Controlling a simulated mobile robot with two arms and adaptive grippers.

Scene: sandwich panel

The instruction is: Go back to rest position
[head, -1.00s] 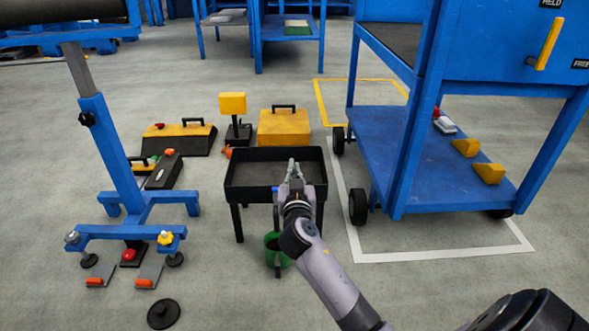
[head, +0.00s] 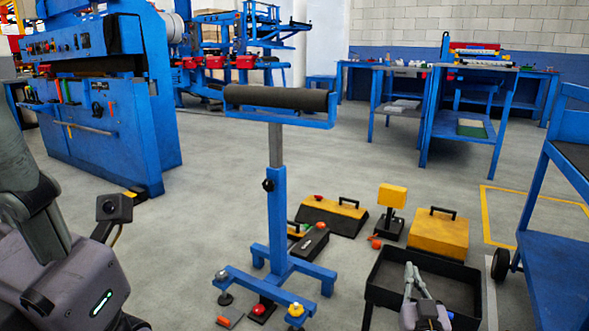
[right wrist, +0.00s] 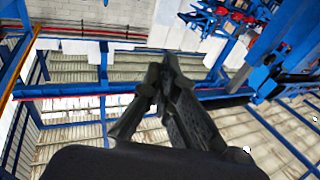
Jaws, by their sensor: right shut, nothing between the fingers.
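My right gripper (head: 412,270) shows low in the head view, in front of the black tray table (head: 448,264) and over its tray area. Its fingers are together and hold nothing. In the right wrist view the gripper's dark fingers (right wrist: 162,82) point up towards the roof and nothing is between them. Parts of my left arm fill the lower left of the head view; its gripper fingers are not visible there.
A blue roller stand (head: 277,215) stands mid-view. Yellow-topped toolboxes (head: 440,232) lie behind the tray table. A blue cart (head: 560,260) is at right, a blue machine (head: 110,110) at left. Grey floor between machine and stand is clear.

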